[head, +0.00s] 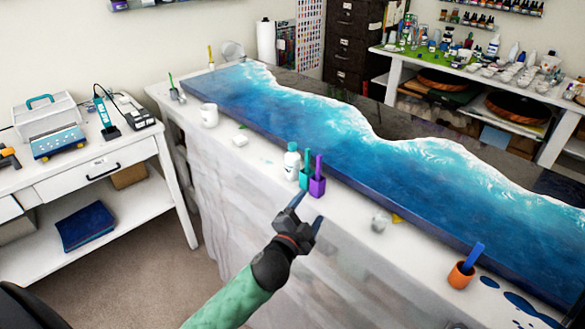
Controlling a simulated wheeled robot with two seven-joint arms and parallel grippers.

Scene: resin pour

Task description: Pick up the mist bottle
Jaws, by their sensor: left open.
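A small white bottle with a pale teal shoulder (292,162), which looks like the mist bottle, stands upright near the front edge of the white-covered table. It is behind the teal cup (305,180) and close to the purple cup (317,187), each with a stick standing in it. My left gripper (309,210) is open and empty, in front of the cups at the table's near edge. It is apart from the bottle, which lies beyond it. The bottle's lower right side is partly hidden by the teal cup. My right gripper is out of view.
A long blue resin slab (330,140) fills most of the table (345,205).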

